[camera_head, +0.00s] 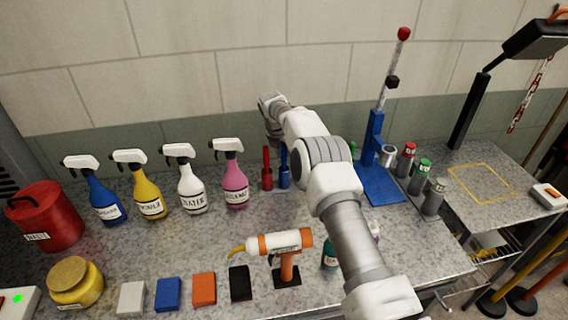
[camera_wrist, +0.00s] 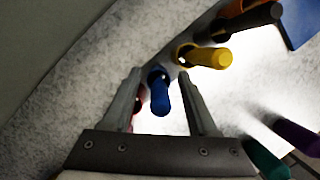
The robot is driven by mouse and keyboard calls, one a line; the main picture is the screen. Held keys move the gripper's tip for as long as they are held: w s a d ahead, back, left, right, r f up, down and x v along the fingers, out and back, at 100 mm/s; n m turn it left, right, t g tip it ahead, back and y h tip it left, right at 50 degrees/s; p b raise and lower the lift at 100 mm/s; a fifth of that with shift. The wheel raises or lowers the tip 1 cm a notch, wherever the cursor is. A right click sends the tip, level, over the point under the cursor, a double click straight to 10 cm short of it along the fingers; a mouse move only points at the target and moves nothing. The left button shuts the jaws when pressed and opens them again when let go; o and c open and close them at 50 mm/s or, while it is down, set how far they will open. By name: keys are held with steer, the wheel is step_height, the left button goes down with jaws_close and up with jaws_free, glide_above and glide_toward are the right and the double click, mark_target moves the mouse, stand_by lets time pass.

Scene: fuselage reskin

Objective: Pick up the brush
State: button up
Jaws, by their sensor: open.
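Upright coloured handles stand in a row at the back of the bench; their lower ends are too small to tell which is the brush. A blue handle (camera_head: 284,172) and a red handle (camera_head: 267,172) show left of my arm in the head view. In the wrist view my gripper (camera_wrist: 159,74) is open, with a finger on each side of the blue handle (camera_wrist: 160,97) and no visible contact. The red handle (camera_wrist: 138,101) is partly hidden by the left finger. In the head view my fingers are not clearly visible.
In the wrist view a yellow handle (camera_wrist: 208,57) and a black handle (camera_wrist: 240,25) stand right of the blue one. Spray bottles, including a pink one (camera_head: 235,183), stand to the left. A blue stand (camera_head: 376,165) and small cans (camera_head: 419,176) are to the right.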

steer(key=shift+f, duration=0.15)
jaws_close()
stand_by(0.4)
